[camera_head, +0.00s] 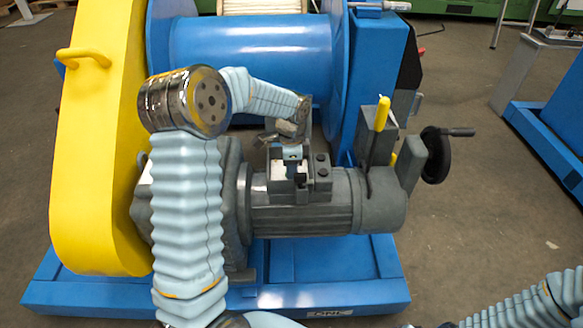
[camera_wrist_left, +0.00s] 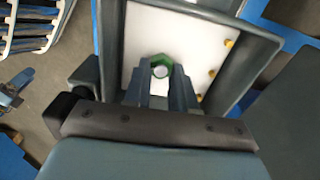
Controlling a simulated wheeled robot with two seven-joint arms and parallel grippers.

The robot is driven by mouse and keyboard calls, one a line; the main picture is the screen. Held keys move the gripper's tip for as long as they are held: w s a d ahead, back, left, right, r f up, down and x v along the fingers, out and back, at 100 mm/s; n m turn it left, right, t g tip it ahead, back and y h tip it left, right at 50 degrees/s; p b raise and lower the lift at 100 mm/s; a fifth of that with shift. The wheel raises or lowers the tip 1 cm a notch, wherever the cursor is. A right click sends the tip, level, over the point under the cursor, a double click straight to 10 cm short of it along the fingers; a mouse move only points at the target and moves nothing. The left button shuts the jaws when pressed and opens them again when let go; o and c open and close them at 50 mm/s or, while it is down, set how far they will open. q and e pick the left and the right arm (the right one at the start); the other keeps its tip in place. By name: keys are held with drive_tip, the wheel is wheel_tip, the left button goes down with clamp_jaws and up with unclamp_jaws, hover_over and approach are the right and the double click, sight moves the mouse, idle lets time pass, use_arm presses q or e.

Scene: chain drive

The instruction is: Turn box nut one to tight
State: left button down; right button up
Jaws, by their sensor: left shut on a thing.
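The open terminal box (camera_wrist_left: 265,55) shows in the left wrist view, with a dark grey rim and a white inner face. A green nut (camera_wrist_left: 158,60) around a pale round stud end sits on that face. My left gripper (camera_wrist_left: 166,76) reaches into the box and its fingertips are shut on the green nut. In the head view my left gripper (camera_head: 289,150) is over the small box on top of the grey motor (camera_head: 300,208); the nut is hidden there. My right gripper is not in view; only part of that arm shows at the lower right.
Several yellow dots (camera_wrist_left: 211,74) line the box's white face. A yellow guard (camera_head: 95,150) stands left of the motor and a blue drum (camera_head: 235,50) behind it. A yellow-handled lever (camera_head: 382,113) and black handwheel (camera_head: 436,155) stand to the right. Open floor lies further right.

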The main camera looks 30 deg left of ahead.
use_arm(q)
drive_tip(key=shift+w+r, duration=0.1)
drive_tip(key=shift+r, duration=0.1)
drive_tip(key=c, duration=1)
unclamp_jaws()
drive_tip(key=shift+c, duration=0.2)
drive_tip(key=shift+o, duration=0.6)
drive_tip(key=shift+f, duration=0.1)
wheel_tip(320, 180, up, 14)
drive_tip(key=shift+f, duration=0.15)
